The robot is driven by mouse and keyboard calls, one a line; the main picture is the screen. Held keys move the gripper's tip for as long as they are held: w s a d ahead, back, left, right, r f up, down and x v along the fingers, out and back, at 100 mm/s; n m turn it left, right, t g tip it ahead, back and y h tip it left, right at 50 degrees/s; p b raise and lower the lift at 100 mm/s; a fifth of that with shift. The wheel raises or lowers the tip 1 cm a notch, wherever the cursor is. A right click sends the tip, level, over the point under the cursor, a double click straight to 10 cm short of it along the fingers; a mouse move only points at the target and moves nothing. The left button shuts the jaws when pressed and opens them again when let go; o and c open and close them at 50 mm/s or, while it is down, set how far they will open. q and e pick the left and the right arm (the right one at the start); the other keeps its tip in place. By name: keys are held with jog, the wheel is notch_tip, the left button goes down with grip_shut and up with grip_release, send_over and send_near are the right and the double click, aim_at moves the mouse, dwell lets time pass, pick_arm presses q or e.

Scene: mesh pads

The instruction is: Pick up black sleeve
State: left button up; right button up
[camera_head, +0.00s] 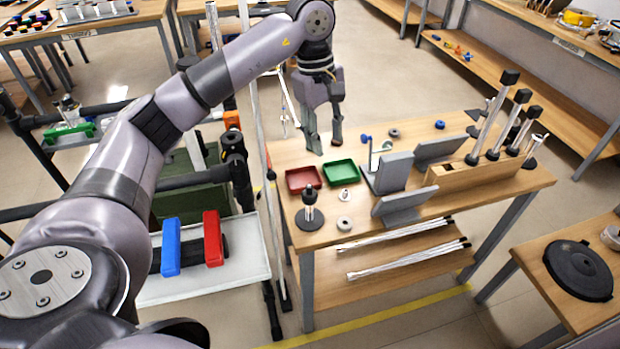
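My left gripper (325,142) hangs above the far left part of the wooden table (455,205), behind the red and green trays. Its two fingers point down with a gap between them, and I see nothing held. Several dark sleeve-like pieces show, and I cannot tell which is the black sleeve. One black piece (309,197) is on a small post on a round black base near the front left corner. Black caps (510,77) top the rods in the wooden block (470,180) at the right. A dark ring (393,133) lies at the back. My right gripper is not in view.
A red tray (290,178) and a green tray (328,173) lie below the gripper. Grey angled plates (394,172) stand mid-table. A pale ring (344,223) and blue knobs (439,125) lie loose. White rods (400,233) rest on the lower shelf. A tall pole (263,150) stands left of the table.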

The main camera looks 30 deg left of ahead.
pick_arm(q)
jog(key=a+r+y, duration=0.1)
jog(key=a+y, duration=0.1)
jog(key=a, duration=0.1)
jog(key=p, duration=0.3)
send_over(309, 190)
jog(key=w, duration=0.1)
jog(key=shift+m, duration=0.4)
jog(key=f, duration=1.1)
jog(key=shift+w+a+f, duration=0.15)
jog(key=shift+w+f, duration=0.05)
jog(key=shift+f, duration=0.05)
jog(key=f, duration=0.1)
jog(key=f+p, duration=0.1)
jog(key=f, duration=0.1)
jog(key=f+p, duration=0.1)
jog(key=shift+s+a+f, duration=0.15)
jog(key=shift+s+f, duration=0.15)
jog(key=shift+f, duration=0.3)
jog(key=shift+c, duration=0.4)
jog(key=c, duration=0.7)
